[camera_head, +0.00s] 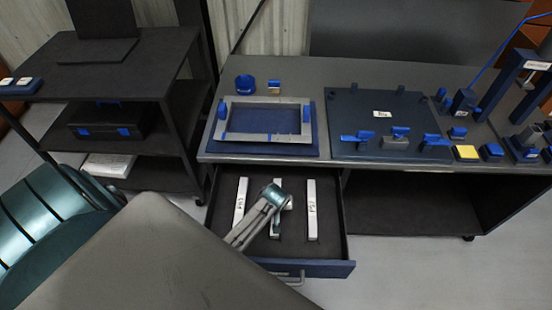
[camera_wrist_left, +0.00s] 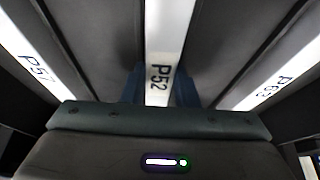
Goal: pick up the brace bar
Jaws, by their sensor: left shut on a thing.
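Three pale bars lie in the open drawer (camera_head: 330,249) under the workbench. The left one (camera_head: 241,201) and the right one (camera_head: 312,210), marked P57, lie apart from my gripper. The middle bar (camera_head: 275,226) is mostly hidden by my left gripper (camera_head: 283,203) in the head view. In the left wrist view, this middle bar (camera_wrist_left: 165,35) reads P52, and the blue fingers of my left gripper (camera_wrist_left: 160,92) are shut on it from both sides. The P57 bar (camera_wrist_left: 40,65) and a bar that seems to read P63 (camera_wrist_left: 280,80) flank it. My right gripper is not in view.
The bench top (camera_head: 340,72) above the drawer holds a grey frame (camera_head: 265,101) on a blue board and a dark plate (camera_head: 375,115) with blue clamps. A dark shelf cart (camera_head: 150,60) stands at left.

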